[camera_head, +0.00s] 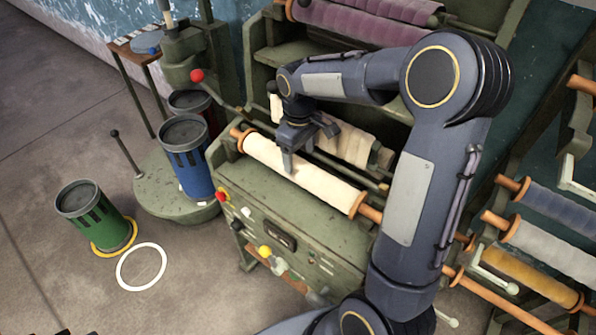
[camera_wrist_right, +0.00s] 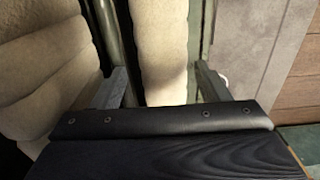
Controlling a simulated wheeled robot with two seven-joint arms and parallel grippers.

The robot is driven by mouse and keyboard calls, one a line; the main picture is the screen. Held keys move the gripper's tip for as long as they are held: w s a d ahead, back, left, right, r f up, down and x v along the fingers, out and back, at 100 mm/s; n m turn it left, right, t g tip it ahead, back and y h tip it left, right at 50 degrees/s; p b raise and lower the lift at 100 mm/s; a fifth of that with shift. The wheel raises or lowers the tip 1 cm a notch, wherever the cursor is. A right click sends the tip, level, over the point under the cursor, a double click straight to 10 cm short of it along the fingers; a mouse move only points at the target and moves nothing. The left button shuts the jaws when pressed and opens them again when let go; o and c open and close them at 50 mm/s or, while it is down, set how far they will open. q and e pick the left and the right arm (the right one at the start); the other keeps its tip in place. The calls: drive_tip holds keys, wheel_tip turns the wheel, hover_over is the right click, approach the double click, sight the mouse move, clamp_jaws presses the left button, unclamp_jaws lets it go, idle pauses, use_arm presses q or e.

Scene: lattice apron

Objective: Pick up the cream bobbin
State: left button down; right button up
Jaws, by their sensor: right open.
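The cream bobbin (camera_head: 318,186) is a long pale roll with orange wooden ends, lying along the top of the green machine in the head view. My right gripper (camera_head: 298,152) is open over the middle of it, pointing down. In the right wrist view the bobbin (camera_wrist_right: 160,40) runs between the two spread fingers of the gripper (camera_wrist_right: 162,80), with a gap visible on the left side. I cannot tell how deep the fingers reach around it. My left gripper does not show.
A quilted cream cloth roll (camera_head: 352,146) lies just behind the bobbin. The green machine (camera_head: 285,212) has knobs on its front. Blue (camera_head: 186,160) and green (camera_head: 95,222) cans stand at the left. Several coloured rolls sit on a rack at the right.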

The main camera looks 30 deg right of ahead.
sight(299, 171)
wheel_tip(299, 171, down, 7)
drive_tip(key=shift+s+a+r+p, duration=0.1)
drive_tip(key=shift+a+r+p, duration=0.1)
drive_tip(key=shift+p, duration=0.3)
drive_tip(key=shift+r, duration=0.1)
drive_tip(key=c, duration=1.1)
